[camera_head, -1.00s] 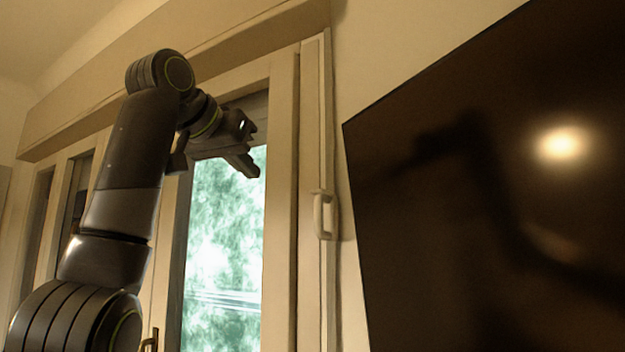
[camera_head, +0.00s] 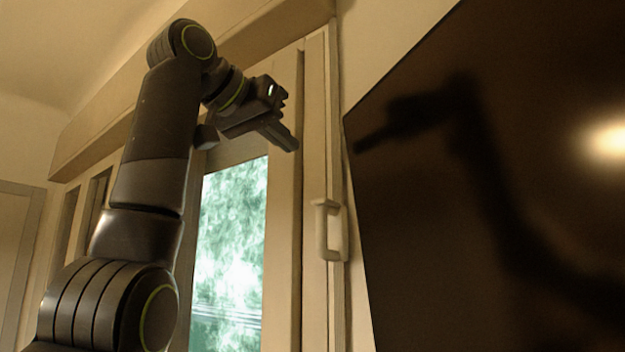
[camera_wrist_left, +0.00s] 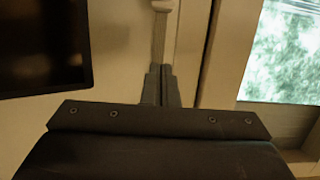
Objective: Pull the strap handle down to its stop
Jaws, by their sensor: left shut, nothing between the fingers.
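The strap handle (camera_head: 321,232) is a pale, upright loop grip on the narrow vertical channel right of the window, near the dark screen. My left gripper (camera_head: 291,144) is shut and empty, above and to the left of the handle in the head view, apart from it. In the left wrist view, its closed fingers (camera_wrist_left: 161,86) point toward the pale strap (camera_wrist_left: 159,42). The end of the handle (camera_wrist_left: 163,5) shows at the top edge there; the rest of it is cut off. My right gripper is not in view.
A large dark screen (camera_head: 500,180) stands close to the right of the handle and mirrors my arm. The window (camera_head: 230,235) and its frame lie to the left. The wall strip around the handle looks clear.

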